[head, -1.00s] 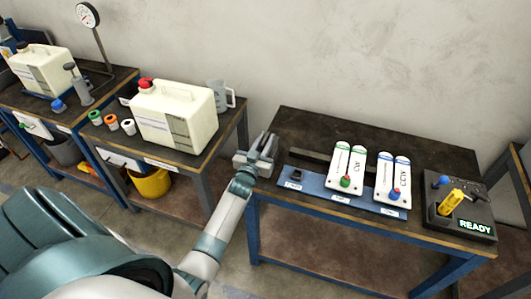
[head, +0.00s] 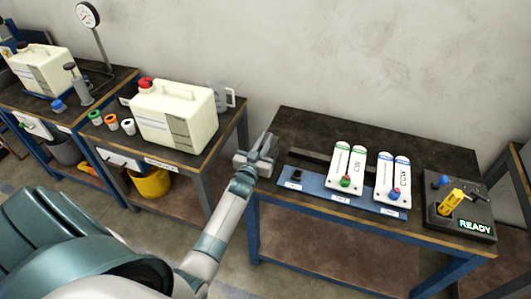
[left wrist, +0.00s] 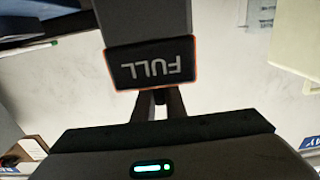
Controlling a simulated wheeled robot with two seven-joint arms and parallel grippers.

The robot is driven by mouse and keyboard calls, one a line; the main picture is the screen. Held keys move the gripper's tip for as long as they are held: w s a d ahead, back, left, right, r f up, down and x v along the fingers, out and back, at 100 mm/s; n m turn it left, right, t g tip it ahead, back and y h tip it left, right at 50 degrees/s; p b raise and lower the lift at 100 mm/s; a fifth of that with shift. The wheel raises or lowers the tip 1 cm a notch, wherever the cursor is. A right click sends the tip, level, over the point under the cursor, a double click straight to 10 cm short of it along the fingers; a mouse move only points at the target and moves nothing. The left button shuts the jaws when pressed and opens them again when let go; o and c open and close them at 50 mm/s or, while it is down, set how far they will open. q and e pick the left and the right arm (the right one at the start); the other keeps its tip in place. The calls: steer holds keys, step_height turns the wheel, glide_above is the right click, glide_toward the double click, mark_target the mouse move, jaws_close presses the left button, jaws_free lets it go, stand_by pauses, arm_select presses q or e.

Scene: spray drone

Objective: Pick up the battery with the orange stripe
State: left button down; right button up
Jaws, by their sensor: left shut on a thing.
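The battery with the orange stripe (left wrist: 153,63) fills the upper middle of the left wrist view. It has a grey body and a black end face with an orange edge and the word FULL upside down. My left gripper (left wrist: 160,103) is shut on it. In the head view my left gripper (head: 262,153) is at the left end of the right-hand workbench. The battery cannot be made out clearly there. My right gripper is not in view.
To the left, another bench holds a white jerrycan (head: 175,115) and a jug (head: 221,95).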

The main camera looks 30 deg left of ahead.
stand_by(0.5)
arm_select(q)
steer(key=shift+r, duration=0.2)
steer(key=shift+w, duration=0.1)
steer(key=shift+r, duration=0.1)
